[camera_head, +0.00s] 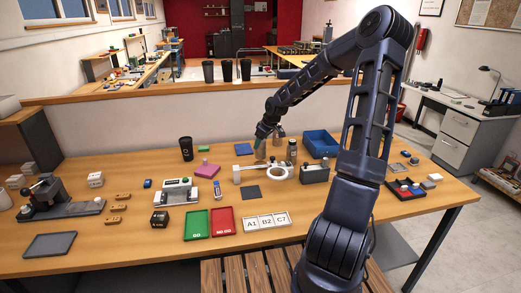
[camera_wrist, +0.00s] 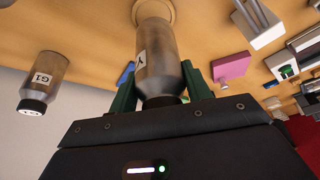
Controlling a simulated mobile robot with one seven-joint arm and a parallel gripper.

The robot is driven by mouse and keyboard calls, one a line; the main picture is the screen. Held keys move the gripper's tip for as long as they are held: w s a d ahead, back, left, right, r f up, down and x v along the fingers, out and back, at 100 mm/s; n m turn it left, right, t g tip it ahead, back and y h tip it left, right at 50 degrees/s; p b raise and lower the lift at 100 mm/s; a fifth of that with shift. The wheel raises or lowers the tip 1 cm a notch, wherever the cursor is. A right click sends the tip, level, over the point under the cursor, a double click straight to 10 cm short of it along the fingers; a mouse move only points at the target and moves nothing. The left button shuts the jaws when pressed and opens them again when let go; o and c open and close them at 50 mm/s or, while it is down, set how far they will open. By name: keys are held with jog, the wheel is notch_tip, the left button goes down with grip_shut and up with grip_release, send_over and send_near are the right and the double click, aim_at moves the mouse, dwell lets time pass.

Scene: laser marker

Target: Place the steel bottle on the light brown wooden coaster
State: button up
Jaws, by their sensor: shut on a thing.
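My gripper (camera_wrist: 160,88) is shut on a steel bottle (camera_wrist: 155,60) marked "Y", with a green finger on each side of it. In the wrist view the bottle's base meets a round, light brown wooden coaster (camera_wrist: 168,12); I cannot tell whether they touch. Most of the coaster is hidden behind the base or cut off by the frame. In the head view my gripper (camera_head: 262,140) is low over the back middle of the table, and the held bottle is small and hard to make out. A second steel bottle (camera_wrist: 45,82), marked "G1", stands apart to the left in the wrist view.
A pink block (camera_head: 207,171) and a blue pad (camera_head: 243,149) lie left of my gripper. A white ring-shaped fixture (camera_head: 278,174) stands in front, a dark bottle (camera_head: 291,151) and a blue bin (camera_head: 320,144) to the right. A black cup (camera_head: 186,149) stands further left.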

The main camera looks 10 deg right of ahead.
aim_at(261, 148)
jog(key=shift+f, duration=1.8)
jog(key=o, duration=1)
jog(key=shift+f, duration=0.1)
jog(key=shift+o, duration=0.2)
